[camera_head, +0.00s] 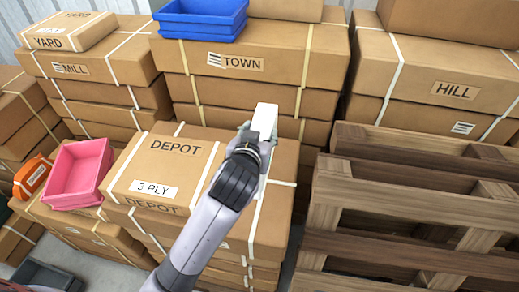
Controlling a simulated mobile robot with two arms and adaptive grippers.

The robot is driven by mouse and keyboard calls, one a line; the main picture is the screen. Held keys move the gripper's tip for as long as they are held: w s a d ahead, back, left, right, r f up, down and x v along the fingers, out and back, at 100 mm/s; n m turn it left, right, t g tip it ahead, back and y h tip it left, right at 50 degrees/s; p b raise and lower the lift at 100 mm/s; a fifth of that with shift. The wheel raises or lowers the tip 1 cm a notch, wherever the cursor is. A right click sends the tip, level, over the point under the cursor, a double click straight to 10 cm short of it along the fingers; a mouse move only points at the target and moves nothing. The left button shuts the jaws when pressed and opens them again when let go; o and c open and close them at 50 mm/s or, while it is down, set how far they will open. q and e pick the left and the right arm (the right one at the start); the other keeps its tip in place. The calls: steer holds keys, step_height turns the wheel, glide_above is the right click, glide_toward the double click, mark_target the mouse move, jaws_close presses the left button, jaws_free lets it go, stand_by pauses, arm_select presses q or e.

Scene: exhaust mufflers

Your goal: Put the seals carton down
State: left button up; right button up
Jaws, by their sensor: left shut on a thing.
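A small white carton, which I take for the seals carton (265,118), is at the tip of my left gripper (247,139) in the head view. The gripper is shut on it, and the gripper's body hides the carton's near end. I cannot tell whether the carton touches the box top. No printing shows on the carton. My right gripper is not in view.
A blue tray (203,28) sits on the TOWN stack (280,68). A pink bin (80,174) and an orange case (32,177) stand left of the DEPOT box. Wooden pallets (405,190) are stacked at right. MILL (75,69) and HILL (455,91) stacks stand behind.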

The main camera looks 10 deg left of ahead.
arm_select(q)
steer(key=shift+r, duration=0.8)
steer(key=s+a+r+b, duration=0.3)
steer(key=a+r+b, duration=0.2)
steer(key=a, duration=0.3)
steer(key=shift+s+a+b, duration=0.15)
steer(key=shift+b, duration=0.15)
